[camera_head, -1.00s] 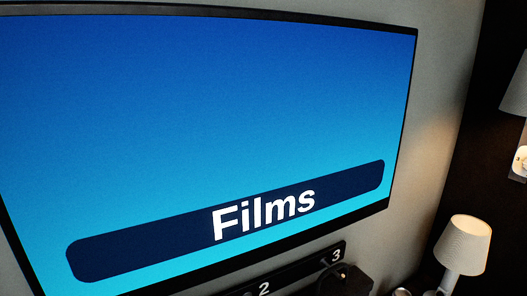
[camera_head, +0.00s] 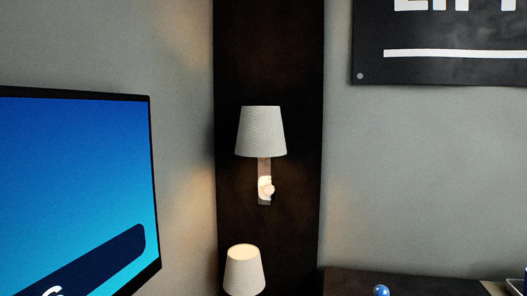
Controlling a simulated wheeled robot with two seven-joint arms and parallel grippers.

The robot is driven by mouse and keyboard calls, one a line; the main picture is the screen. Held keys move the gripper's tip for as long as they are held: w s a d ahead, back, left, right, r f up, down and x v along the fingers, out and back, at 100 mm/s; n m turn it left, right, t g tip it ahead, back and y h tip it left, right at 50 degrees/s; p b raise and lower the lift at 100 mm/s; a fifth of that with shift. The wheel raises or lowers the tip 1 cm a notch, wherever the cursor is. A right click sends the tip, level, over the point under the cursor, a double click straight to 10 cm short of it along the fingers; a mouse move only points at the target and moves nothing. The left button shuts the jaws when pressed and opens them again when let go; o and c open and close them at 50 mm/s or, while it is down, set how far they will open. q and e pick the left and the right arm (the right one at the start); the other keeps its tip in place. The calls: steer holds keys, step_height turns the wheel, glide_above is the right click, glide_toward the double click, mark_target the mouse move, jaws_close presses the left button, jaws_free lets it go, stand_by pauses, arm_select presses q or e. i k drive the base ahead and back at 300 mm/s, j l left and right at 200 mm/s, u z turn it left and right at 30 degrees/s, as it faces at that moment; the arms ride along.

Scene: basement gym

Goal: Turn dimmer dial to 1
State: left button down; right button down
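A small pale round knob (camera_head: 266,188), which looks like the dimmer dial, sits on a narrow upright plate below a white-shaded wall lamp (camera_head: 261,132). It is brightly lit, and I cannot read any numbers or its setting at this size. The lamp is on a dark vertical panel (camera_head: 270,50) between two grey walls. Neither of my grippers is in view.
A wide screen (camera_head: 75,180) with a blue picture hangs at the left. A second lit lamp (camera_head: 244,272) stands below the wall lamp. A dark surface at the lower right carries a blue ball-like thing (camera_head: 381,291). A dark poster (camera_head: 440,70) hangs upper right.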

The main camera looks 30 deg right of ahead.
mark_target(269, 189)
steer(key=z, duration=0.6)
steer(key=i+l+z, duration=0.2)
steer(key=z, duration=0.2)
steer(key=i+l+z, duration=0.1)
steer(key=i+z, duration=0.5)
steer(key=z, duration=0.15)
steer(key=i, duration=0.3)
